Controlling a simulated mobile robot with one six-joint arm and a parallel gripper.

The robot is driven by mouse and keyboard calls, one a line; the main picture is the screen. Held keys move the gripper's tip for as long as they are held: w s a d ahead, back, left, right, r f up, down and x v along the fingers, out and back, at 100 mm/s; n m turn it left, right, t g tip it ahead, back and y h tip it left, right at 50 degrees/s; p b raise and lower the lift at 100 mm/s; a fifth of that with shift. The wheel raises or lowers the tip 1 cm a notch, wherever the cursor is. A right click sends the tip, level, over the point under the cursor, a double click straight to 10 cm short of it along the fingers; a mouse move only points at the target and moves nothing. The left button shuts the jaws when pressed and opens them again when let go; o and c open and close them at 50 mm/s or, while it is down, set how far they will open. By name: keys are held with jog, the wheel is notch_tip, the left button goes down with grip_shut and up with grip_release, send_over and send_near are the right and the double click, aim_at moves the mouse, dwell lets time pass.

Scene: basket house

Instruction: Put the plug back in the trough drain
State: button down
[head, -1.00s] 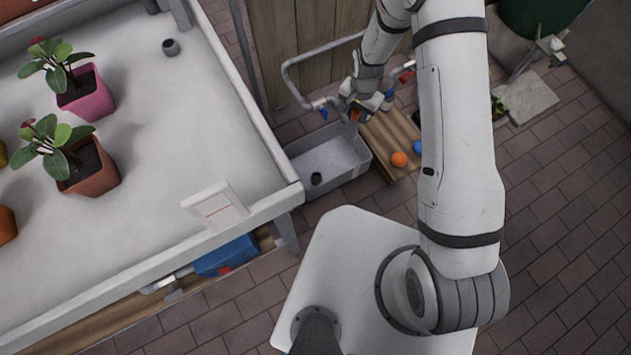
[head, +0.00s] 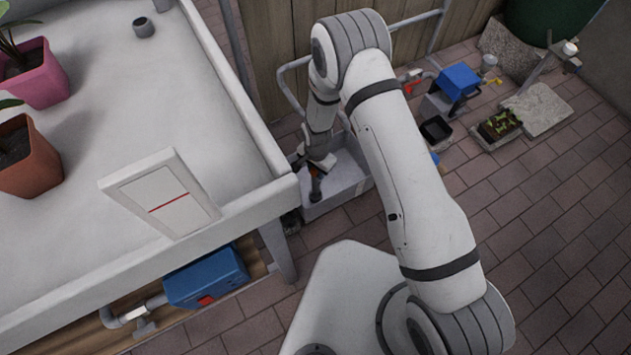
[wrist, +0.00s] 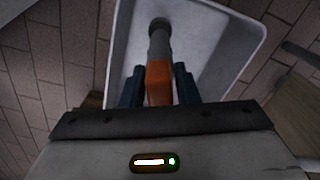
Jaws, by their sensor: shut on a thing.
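The trough (head: 343,190) is a grey rectangular basin on the paving beside the bench; it also shows in the wrist view (wrist: 228,45). My gripper (head: 316,172) reaches down over its left part. In the wrist view my gripper (wrist: 160,85) is shut, with its two dark fingers on either side of an orange grip. The grip continues into a dark grey shaft with a wider round end; I take this held piece to be the plug (wrist: 158,70). Its end points down into the trough (head: 316,190). The drain is hidden; I cannot tell whether the end touches it.
A pipe rail (head: 287,85) and wooden fence (head: 275,50) are behind. A blue box (head: 460,82) and black tray (head: 436,129) lie right. Paving at lower right is clear.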

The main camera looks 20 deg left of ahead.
jog(key=shift+f+b, duration=0.7)
jog(key=shift+f, duration=1.75)
jog(key=shift+w+f+b, duration=0.1)
jog(key=shift+f+b, duration=0.2)
jog(key=shift+f, duration=0.05)
jog(key=c, duration=1.1)
grip_release()
jog(key=shift+r, duration=0.2)
notch_tip(320, 180, up, 12)
jog(key=p, duration=0.5)
jog(key=shift+r, duration=0.2)
